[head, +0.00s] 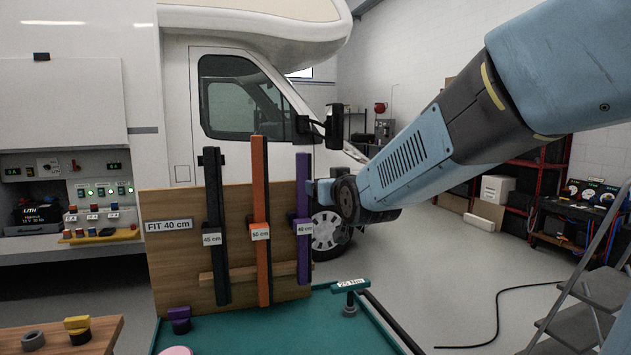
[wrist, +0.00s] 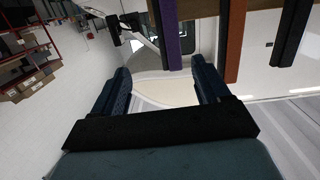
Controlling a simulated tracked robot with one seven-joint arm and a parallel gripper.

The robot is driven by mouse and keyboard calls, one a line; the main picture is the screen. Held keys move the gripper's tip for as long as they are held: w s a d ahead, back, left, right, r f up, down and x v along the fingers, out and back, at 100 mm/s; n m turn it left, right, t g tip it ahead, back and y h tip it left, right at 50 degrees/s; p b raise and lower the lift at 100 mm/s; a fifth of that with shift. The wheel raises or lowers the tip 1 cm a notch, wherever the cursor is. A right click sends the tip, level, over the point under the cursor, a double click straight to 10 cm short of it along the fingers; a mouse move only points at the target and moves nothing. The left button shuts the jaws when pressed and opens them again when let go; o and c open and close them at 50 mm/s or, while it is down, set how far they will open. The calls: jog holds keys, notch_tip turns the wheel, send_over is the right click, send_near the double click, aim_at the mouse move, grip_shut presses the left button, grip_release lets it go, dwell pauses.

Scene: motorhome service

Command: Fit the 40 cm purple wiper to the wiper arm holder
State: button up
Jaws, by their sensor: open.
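The purple wiper (head: 303,175) stands upright at the right end of the wooden board, with a 40 cm label at its middle. Its upper part is bare. My gripper (head: 314,190) is close to its right side in the head view, and the arm comes in from the right. In the wrist view the gripper (wrist: 164,80) is open, its fingers wide apart. The purple wiper (wrist: 168,32) shows ahead of the gap between them, not gripped. I cannot make out the wiper arm holder for certain.
A black 45 cm wiper (head: 213,220) and an orange 50 cm wiper (head: 261,210) stand left of the purple one. A FIT 40 cm sign (head: 168,225) is on the board (head: 165,260). A 25 Nm T-handle tool (head: 350,290) stands on the green bench (head: 300,335).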

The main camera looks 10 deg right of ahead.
aim_at(305, 171)
jog(key=shift+t+y, duration=0.4)
jog(key=shift+t, duration=0.1)
jog(key=x, duration=1)
jog(key=a+r+x, duration=0.1)
jog(key=x, duration=0.4)
jog(key=shift+w, duration=0.25)
jog(key=shift+c, duration=0.3)
jog(key=c, duration=1.1)
jog(key=o, duration=0.6)
jog(key=shift+c, duration=0.2)
grip_shut()
jog(key=shift+s, duration=0.1)
